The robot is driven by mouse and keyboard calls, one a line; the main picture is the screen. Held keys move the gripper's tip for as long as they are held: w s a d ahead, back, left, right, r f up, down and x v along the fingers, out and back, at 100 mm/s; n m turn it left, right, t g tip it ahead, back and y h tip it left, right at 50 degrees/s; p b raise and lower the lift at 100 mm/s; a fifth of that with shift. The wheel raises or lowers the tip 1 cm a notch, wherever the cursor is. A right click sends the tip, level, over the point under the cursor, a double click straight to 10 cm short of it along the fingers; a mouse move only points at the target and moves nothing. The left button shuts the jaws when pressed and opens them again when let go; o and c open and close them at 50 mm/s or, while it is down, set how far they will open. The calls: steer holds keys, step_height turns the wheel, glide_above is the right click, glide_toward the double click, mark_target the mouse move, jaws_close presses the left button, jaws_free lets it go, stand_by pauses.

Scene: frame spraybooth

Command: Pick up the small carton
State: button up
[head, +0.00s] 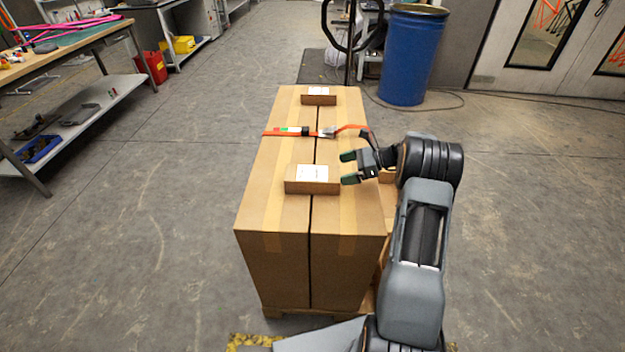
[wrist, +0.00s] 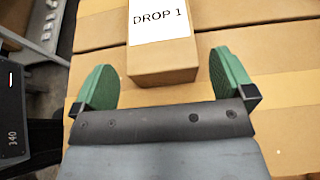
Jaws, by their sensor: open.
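A small brown carton (head: 312,180) with a white label lies on top of two tall brown boxes. In the wrist view the small carton (wrist: 165,62) shows its label, reading "DROP 1", and its near end face. My gripper (head: 349,168) is at the carton's right end in the head view, fingers pointing left towards it. In the wrist view my gripper (wrist: 162,80) is open, its green fingertips on either side of the carton's near end with gaps to both sides. I cannot tell how far the fingertips reach past that end. Nothing is held.
A second small labelled carton (head: 319,98) lies at the far end of the tall boxes (head: 272,215). An orange strap (head: 280,132) crosses the top between the two small cartons. A blue barrel (head: 411,58) stands behind.

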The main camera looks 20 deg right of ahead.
mark_target(329, 173)
steer(key=shift+f+p+x, duration=0.15)
steer(key=shift+x, duration=1.45)
steer(key=shift+f+p+x, duration=0.1)
steer(key=shift+p+x, duration=0.05)
steer(key=shift+x, duration=1.5)
steer(key=shift+s+d, duration=0.1)
steer(key=shift+s, duration=0.05)
steer(key=shift+c, duration=0.5)
steer(key=c, duration=0.7)
steer(key=shift+c, duration=0.6)
steer(key=shift+r, duration=0.15)
